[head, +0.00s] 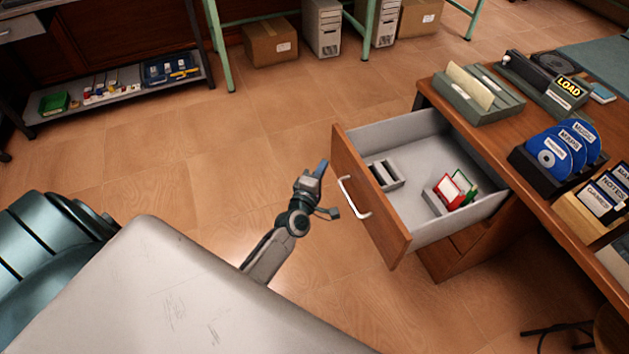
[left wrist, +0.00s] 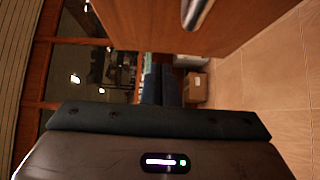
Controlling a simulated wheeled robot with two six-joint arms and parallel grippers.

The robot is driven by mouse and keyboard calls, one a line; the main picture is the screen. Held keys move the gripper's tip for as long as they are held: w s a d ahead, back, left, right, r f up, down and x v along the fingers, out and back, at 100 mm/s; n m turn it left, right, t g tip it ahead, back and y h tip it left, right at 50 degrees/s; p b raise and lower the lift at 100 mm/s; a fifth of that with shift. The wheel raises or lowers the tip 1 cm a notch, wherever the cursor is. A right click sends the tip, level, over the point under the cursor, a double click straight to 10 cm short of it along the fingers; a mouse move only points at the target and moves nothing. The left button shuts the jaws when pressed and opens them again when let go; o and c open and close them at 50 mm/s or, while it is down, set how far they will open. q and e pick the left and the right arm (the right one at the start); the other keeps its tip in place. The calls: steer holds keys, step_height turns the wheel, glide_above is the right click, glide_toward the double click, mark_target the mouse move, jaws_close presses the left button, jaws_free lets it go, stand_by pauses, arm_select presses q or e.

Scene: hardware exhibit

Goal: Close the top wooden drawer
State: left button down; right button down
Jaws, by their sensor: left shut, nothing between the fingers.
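The top wooden drawer (head: 372,197) stands pulled out from the desk in the head view, with a wooden front, a pale handle (head: 354,197) and a grey inside. Small trays with red, green and dark items lie in it. My left gripper (head: 322,168) is shut and empty, just left of the drawer front near its far end, apparently apart from it. In the left wrist view the shut fingers (left wrist: 162,85) point forward, with the drawer front (left wrist: 170,22) and the handle (left wrist: 197,10) above them. My right gripper is out of view.
The desk top (head: 470,125) holds a file tray (head: 478,97), a disc rack (head: 553,165) and a box of cards (head: 592,208). A low shelf (head: 120,92) stands at the back left. A cardboard box (head: 271,42) is on the floor. The floor left of the drawer is clear.

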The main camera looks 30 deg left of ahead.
mark_target(340, 156)
arm_select(q)
steer(key=shift+w+d, duration=1.25)
steer(key=shift+w, duration=0.2)
steer(key=shift+w+d, duration=0.1)
